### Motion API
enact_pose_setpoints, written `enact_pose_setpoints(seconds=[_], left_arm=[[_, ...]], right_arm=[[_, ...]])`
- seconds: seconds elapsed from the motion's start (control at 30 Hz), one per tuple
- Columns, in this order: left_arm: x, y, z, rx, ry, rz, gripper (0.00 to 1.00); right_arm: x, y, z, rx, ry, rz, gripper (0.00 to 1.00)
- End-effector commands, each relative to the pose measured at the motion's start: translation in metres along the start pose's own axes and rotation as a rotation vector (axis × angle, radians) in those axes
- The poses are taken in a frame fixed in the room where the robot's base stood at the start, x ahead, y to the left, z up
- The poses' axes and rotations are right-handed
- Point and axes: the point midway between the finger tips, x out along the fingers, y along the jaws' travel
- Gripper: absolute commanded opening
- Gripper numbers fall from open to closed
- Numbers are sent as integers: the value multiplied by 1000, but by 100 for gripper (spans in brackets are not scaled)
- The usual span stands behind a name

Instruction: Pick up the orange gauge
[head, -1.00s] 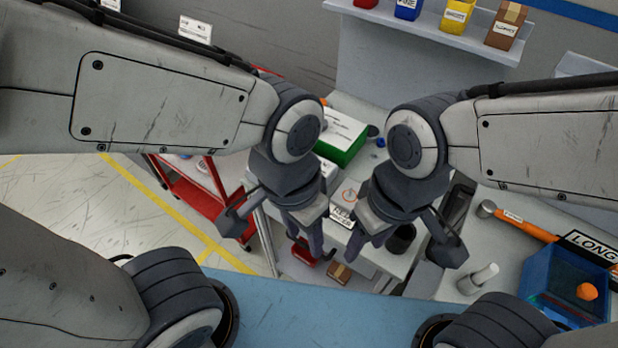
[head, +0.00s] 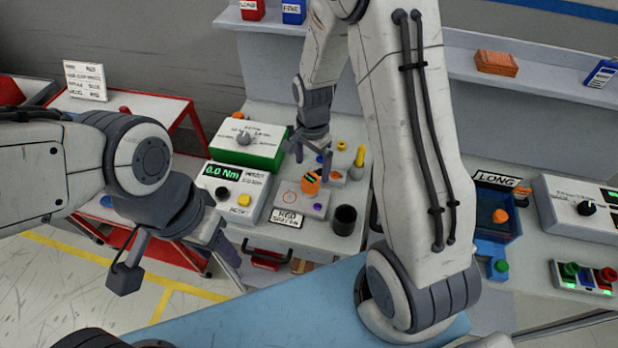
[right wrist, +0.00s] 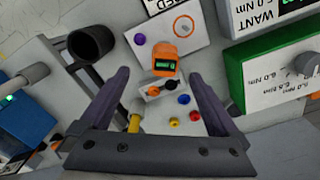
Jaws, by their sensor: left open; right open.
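The orange gauge (head: 310,183) sits on the bench between a grey plate with a ring mark (head: 289,198) and a small pale block. The right wrist view shows the gauge (right wrist: 165,60) with its dark green-lit display, just beyond my fingertips and roughly between them. My right gripper (head: 313,156) is open and empty, pointing down above and slightly behind the gauge; it also shows in the right wrist view (right wrist: 160,76). I cannot tell its exact height. My left gripper (head: 219,246) is open and empty, left of the bench front, away from the gauge.
A green-sided box (head: 246,145) and a 0.0 Nm display unit (head: 225,174) stand left of the gauge. A black cup (head: 345,219) is front right. A yellow-handled tool (head: 359,156) and small coloured knobs lie close by. A blue bin (head: 492,225) stands further right.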

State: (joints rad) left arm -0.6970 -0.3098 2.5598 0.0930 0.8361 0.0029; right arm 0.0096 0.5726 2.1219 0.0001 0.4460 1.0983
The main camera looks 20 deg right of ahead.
Motion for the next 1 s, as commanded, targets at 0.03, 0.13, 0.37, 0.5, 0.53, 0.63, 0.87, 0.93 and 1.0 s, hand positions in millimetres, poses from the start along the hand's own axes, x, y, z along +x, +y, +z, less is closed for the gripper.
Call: enact_pose_setpoints(seconds=[0.03, 0.13, 0.37, 0.5, 0.53, 0.63, 0.87, 0.93, 1.0], left_arm=[[-3, 0, 0, 0, 0, 0, 50], [-6, 0, 0, 0, 0, 0, 50], [-11, 1, 0, 0, 0, 0, 50], [-15, 1, -1, 1, 0, 0, 50], [-17, 1, -1, 1, 0, 0, 50], [-25, 2, -1, 3, 0, 0, 50], [-35, 2, -2, 5, 0, 0, 50], [-36, 3, -2, 5, 0, 0, 50], [-36, 3, -2, 5, 0, 0, 50]], right_arm=[[7, 1, -2, 14, -2, 4, 97], [23, 1, -1, 16, -3, 6, 97], [48, -1, -1, 12, -1, 2, 97], [55, -2, -1, 11, -1, 3, 97], [57, -2, -1, 11, -1, 3, 97], [68, -5, -2, 11, -2, 4, 97], [96, -8, -3, 11, -1, 3, 97], [100, -8, -3, 11, -1, 3, 97], [102, -8, -3, 11, -1, 2, 97]])
